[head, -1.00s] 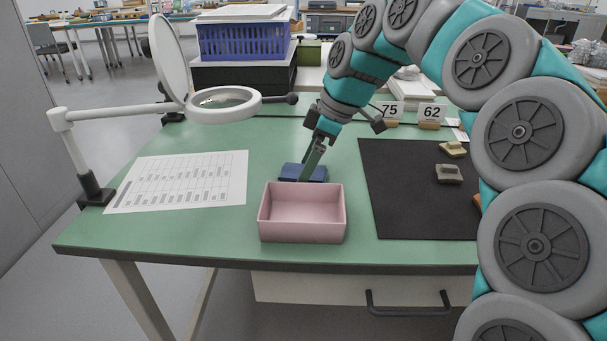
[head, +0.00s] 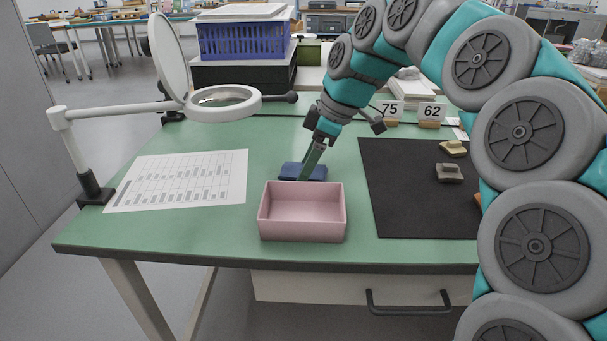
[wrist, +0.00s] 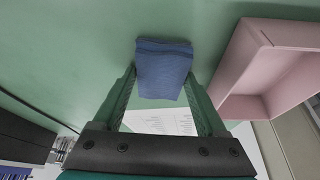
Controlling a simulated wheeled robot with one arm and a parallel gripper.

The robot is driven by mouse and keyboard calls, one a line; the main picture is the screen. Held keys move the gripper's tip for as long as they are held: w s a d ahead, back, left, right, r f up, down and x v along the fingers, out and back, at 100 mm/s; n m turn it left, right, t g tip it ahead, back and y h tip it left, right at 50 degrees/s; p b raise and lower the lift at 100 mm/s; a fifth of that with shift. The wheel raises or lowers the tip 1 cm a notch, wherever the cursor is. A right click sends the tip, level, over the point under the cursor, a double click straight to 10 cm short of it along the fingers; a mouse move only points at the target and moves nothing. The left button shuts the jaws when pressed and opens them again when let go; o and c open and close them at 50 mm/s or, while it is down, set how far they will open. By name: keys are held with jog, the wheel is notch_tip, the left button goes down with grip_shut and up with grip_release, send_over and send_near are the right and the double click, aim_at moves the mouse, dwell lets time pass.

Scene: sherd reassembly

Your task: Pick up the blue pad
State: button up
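The blue pad (head: 290,171) lies on the green table, just behind the pink box. In the wrist view the pad (wrist: 163,72) sits between the two fingers of my gripper (wrist: 161,78), one at each side edge. In the head view my gripper (head: 305,172) reaches down to the pad, and a finger covers part of its middle. The fingers stand about a pad's width apart. I cannot tell whether both press on the pad or only stand beside it. The pad shows no clear lift off the table.
The pink open box (head: 302,228) stands close in front of the pad. A dark mat (head: 410,200) with small sherds lies to the right. A printed sheet (head: 180,182) and a magnifier lamp (head: 222,105) are to the left. Number cards (head: 432,112) stand at the back.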

jog(key=c, duration=0.7)
jog(key=shift+c, duration=0.2)
notch_tip(320, 180, up, 10)
jog(key=shift+r, duration=0.25)
dwell(0.3)
